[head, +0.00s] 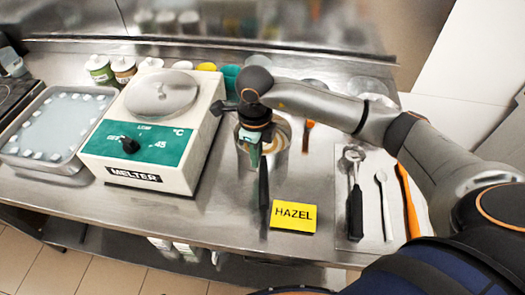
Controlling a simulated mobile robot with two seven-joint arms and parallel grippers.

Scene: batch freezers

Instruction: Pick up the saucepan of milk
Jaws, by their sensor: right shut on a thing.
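The saucepan (284,138) stands on the steel counter to the right of the melter, mostly hidden behind my right gripper and wrist. Light brown contents show inside its rim. Its dark handle (263,200) points toward the counter's front edge. My right gripper (256,152) is over the near side of the pan, pointing down, shut on the saucepan's handle close to the pan. I cannot tell whether the pan is lifted off the counter. My left gripper is not in view.
A white melter (150,179) and a tray of white pieces (52,128) stand left. A yellow HAZEL card (293,216) lies just right of the handle. Utensils lie on a mat (369,228) at right. Several jars (99,69) line the back. My right arm spans the right side.

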